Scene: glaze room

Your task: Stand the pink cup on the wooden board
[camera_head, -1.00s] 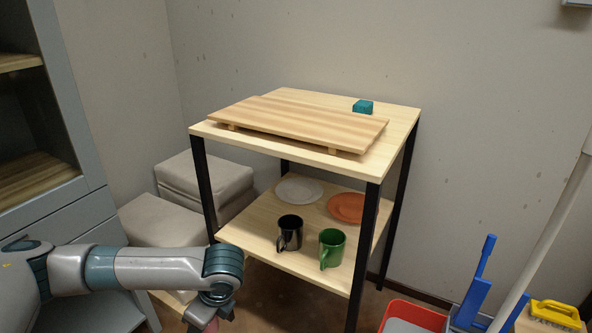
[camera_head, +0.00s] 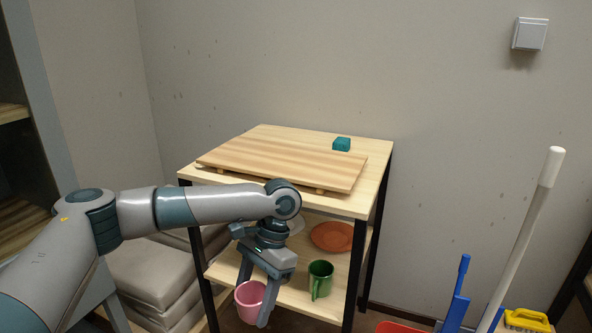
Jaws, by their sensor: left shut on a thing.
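The pink cup (camera_head: 249,300) is held in my left gripper (camera_head: 254,298), which hangs downward with its fingers on the cup. The cup looks upright, with its open top up, in front of the shelf unit at about the height of its lower shelf. The wooden board (camera_head: 285,163) lies on top of the shelf unit, raised on small feet, above and behind the gripper. The board's top is bare. My right gripper is not in view.
On the lower shelf are a green mug (camera_head: 320,280), an orange plate (camera_head: 332,236) and a pale plate partly hidden by my arm. A white pole (camera_head: 525,225) and blue-handled tool (camera_head: 457,295) stand at right.

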